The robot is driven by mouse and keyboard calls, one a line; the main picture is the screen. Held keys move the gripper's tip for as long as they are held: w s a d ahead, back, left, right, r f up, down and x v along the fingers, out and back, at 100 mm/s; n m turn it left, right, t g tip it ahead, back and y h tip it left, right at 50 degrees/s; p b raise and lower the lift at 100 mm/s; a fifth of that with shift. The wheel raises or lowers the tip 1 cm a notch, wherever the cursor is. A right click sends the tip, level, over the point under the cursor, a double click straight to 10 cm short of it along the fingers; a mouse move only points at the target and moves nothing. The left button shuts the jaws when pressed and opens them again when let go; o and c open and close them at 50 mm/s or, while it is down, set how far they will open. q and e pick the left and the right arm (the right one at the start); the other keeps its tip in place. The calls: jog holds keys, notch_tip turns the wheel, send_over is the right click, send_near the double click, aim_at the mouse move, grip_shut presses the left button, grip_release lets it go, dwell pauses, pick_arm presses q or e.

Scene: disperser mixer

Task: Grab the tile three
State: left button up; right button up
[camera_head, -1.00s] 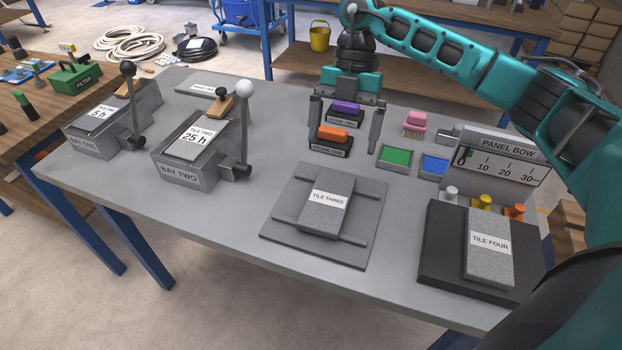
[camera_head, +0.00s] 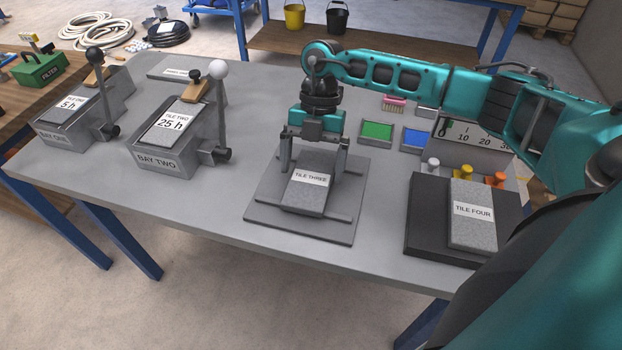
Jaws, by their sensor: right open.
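The tile three (camera_head: 305,195) is a grey speckled slab with a white label. It lies on two rails of a flat grey base plate (camera_head: 262,214) in the middle of the table. My right gripper (camera_head: 314,170) points down over the far part of the tile. Its fingers are spread, one on the left side of the tile and one on the right. I cannot tell whether they touch the tile. My left gripper is not in view.
Tile four (camera_head: 472,226) lies on a dark block (camera_head: 428,222) to the right. Bay two (camera_head: 160,160) and bay one (camera_head: 65,137), with upright levers, stand on the left. Green (camera_head: 377,131) and blue (camera_head: 416,139) trays sit behind. The table's front strip is clear.

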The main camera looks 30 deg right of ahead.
jog(key=shift+x, duration=0.8)
jog(key=shift+r, duration=0.1)
jog(key=c, duration=1.2)
jog(key=shift+c, duration=0.4)
jog(key=shift+r, duration=0.15)
